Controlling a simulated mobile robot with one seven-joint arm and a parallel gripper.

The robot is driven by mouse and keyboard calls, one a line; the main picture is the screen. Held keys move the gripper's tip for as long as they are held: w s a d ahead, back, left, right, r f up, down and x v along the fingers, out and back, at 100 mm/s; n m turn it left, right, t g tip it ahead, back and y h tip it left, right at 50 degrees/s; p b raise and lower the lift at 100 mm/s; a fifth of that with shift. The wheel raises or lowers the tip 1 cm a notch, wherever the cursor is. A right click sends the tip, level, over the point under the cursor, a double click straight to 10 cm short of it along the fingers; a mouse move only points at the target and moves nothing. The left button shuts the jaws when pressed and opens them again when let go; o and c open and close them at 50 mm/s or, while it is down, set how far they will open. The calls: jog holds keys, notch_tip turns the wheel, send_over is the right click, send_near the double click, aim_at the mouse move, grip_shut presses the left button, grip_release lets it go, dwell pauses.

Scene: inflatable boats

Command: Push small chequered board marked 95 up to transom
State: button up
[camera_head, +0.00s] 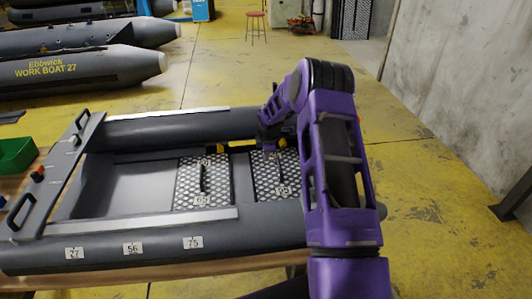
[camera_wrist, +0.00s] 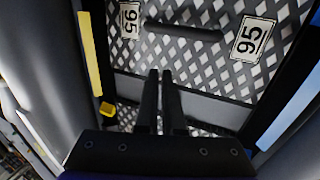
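Two chequered boards lie on the boat floor. A board marked 95 (camera_wrist: 205,65) fills the upper wrist view, with two labels and a handle bar. My gripper (camera_head: 270,149) is low over the right board area; its tips are hard to make out there. In the wrist view, its fingers (camera_wrist: 161,75) are close together, empty, near that board's lower edge; contact is unclear. The grey cross-board (camera_head: 62,160) at left appears to be the transom.
Bare boat floor (camera_head: 125,178) lies between the left board and the cross-board. The near tube (camera_head: 110,262) and far tube (camera_head: 160,131) flank the boards. A green bin (camera_head: 14,156) stands at far left. A yellow strip (camera_wrist: 90,55) shows left of the fingers.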

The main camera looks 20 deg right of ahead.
aim_at(266, 173)
notch_tip(266, 173, down, 6)
jog(key=b, duration=0.3)
jog(key=shift+f, duration=0.25)
jog(key=shift+s+d+f, duration=0.1)
jog(key=shift+d+f, duration=0.05)
jog(key=shift+d, duration=0.4)
jog(key=shift+s+d+f, duration=0.1)
jog(key=shift+d, duration=0.45)
jog(key=shift+w+a, duration=0.15)
jog(key=shift+a, duration=1.05)
notch_tip(266, 173, up, 9)
jog(key=p, duration=0.4)
jog(key=shift+p, duration=0.3)
jog(key=shift+w+d, duration=0.1)
